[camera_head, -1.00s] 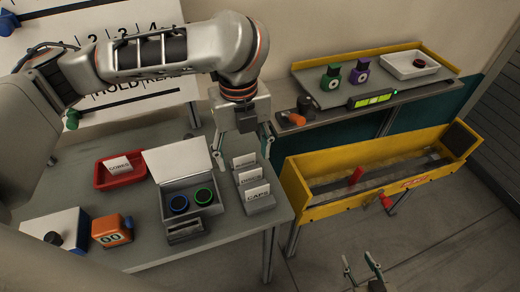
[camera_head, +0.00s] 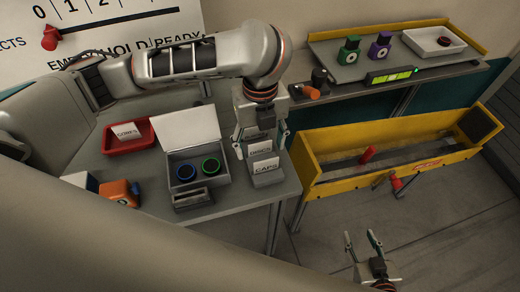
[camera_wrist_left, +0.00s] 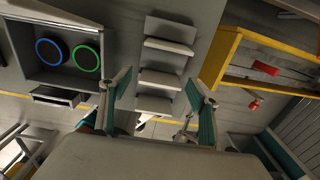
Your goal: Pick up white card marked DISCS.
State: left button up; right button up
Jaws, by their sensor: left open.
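A grey stepped rack (camera_head: 268,181) with several upright white cards stands at the right end of the table. The front card (camera_head: 265,166) reads CAPS. The card behind it (camera_head: 261,149) looks like DISCS, but its print is tiny. A further card behind is mostly hidden by my left gripper. My left gripper (camera_head: 260,149) points down, open and empty, with a finger on each side of the rear cards. In the left wrist view the rack's ledges (camera_wrist_left: 158,79) lie between its teal-padded fingers (camera_wrist_left: 158,80). My right gripper (camera_head: 361,237) is open and empty above the floor.
Left of the rack is an open grey box (camera_head: 177,155) with a blue and a green ring. A red tray (camera_head: 122,146) with a card is further left. A yellow trough (camera_head: 340,183) stands right.

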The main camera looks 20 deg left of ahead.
pick_arm(q)
jog(key=shift+c, duration=0.3)
jog(key=c, duration=0.9)
jog(key=shift+o, duration=0.2)
